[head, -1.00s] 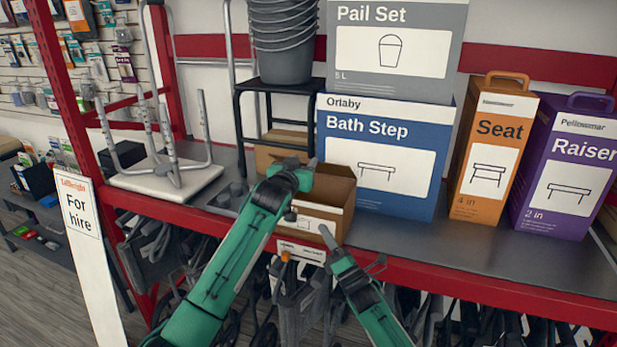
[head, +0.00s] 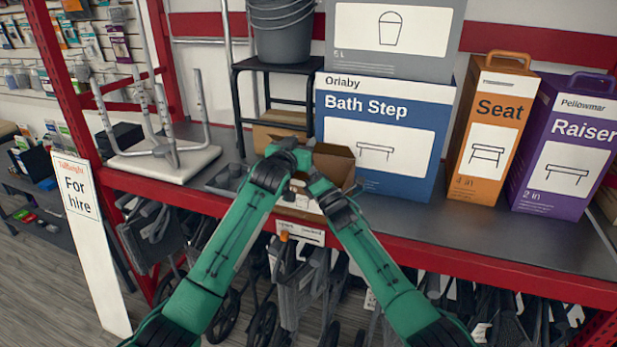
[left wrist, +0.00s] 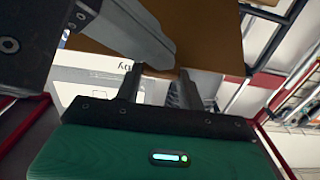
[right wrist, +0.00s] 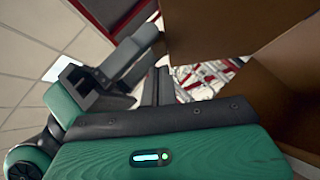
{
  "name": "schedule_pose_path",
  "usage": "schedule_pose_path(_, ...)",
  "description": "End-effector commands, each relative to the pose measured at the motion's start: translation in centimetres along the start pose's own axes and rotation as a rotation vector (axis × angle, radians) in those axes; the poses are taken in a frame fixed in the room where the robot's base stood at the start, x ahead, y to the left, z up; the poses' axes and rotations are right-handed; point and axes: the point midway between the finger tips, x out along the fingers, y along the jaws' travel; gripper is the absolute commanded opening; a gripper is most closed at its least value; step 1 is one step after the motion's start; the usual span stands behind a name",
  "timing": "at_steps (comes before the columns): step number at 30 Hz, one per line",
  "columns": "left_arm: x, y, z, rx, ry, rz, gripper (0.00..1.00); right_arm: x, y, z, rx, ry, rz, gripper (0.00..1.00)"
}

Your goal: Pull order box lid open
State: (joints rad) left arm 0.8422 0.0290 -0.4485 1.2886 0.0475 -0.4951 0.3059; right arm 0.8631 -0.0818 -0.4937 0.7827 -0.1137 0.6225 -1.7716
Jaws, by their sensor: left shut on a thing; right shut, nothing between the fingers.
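The order box (head: 338,165) is an open-topped brown cardboard box on the grey shelf, in front of the Bath Step box. A raised brown flap (head: 280,117) stands at its back left. My left gripper (head: 291,147) is over the box's left part; in the left wrist view its fingers (left wrist: 158,88) are shut on brown cardboard (left wrist: 215,35), apparently the lid. My right gripper (head: 311,178) is shut and empty, close beside the left one at the box front. The grippers partly hide the box.
The blue Bath Step box (head: 385,175) stands close at the right, with the orange Seat box (head: 490,130) and purple Raiser box (head: 565,150) beyond. A black stool (head: 272,68) bearing grey pails (head: 283,40) stands behind. Folded frames hang below the red shelf edge (head: 440,255).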

Motion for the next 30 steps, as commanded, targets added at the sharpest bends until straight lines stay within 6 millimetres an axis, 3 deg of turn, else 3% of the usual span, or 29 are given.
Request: schedule_pose_path(30, -0.1, 0.1, 0.3, 0.0, -0.005, 0.002, 0.0, 2.6, 0.2, 3.0, 0.044, -0.007, -0.044, 0.0)
